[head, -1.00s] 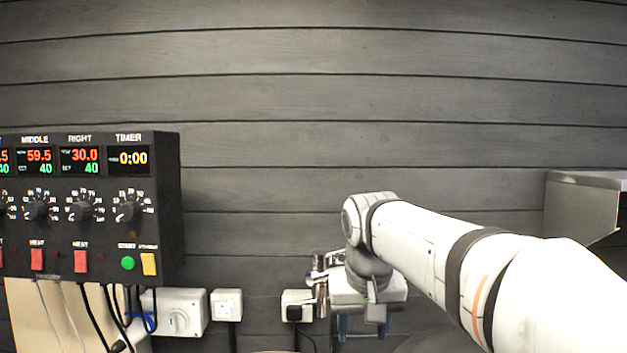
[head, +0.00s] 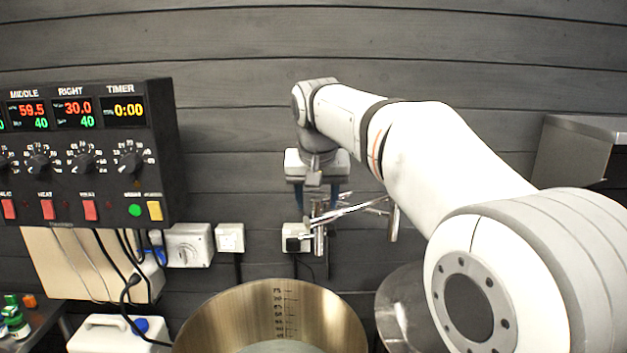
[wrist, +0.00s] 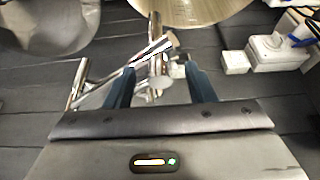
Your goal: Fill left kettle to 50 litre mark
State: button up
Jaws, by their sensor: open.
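A wide steel kettle (head: 205,325) with a golden sheen stands at the bottom centre of the head view. It has a black scale (head: 284,310) on its inner wall. The lower inside is mostly cut off, so I cannot read the level, nor tell which kettle it is. A chrome tap with swinging pipes (head: 350,210) is on the wall above it; it also shows in the wrist view (wrist: 157,60). My gripper (head: 319,203) is open, with blue fingers pointing down at the tap. In the wrist view the chrome parts lie between and beyond the fingers (wrist: 160,75).
A black control panel (head: 90,160) with dials, switches and displays hangs at left. Sockets (head: 230,238) and a grey switch box (head: 188,245) are on the wall. A white canister (head: 105,338) stands lower left. A grey round metal thing (head: 392,300) is right of the kettle.

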jog(key=shift+w+f, duration=0.15)
jog(key=shift+f, duration=0.3)
jog(key=shift+r, duration=0.1)
jog(key=c, duration=1.1)
jog(key=shift+o, duration=0.2)
jog(key=m, duration=0.2)
jog(key=m+h, duration=0.1)
jog(key=m, duration=0.1)
jog(key=shift+w+a+h, duration=0.1)
jog(key=shift+a+h, duration=0.2)
jog(key=shift+a, duration=0.05)
jog(key=m+h, duration=0.1)
jog(key=m, duration=0.2)
jog(key=m+g, duration=0.1)
jog(key=m, duration=0.1)
jog(key=shift+w+a+m+h, duration=0.2)
jog(key=shift+m+h, duration=0.2)
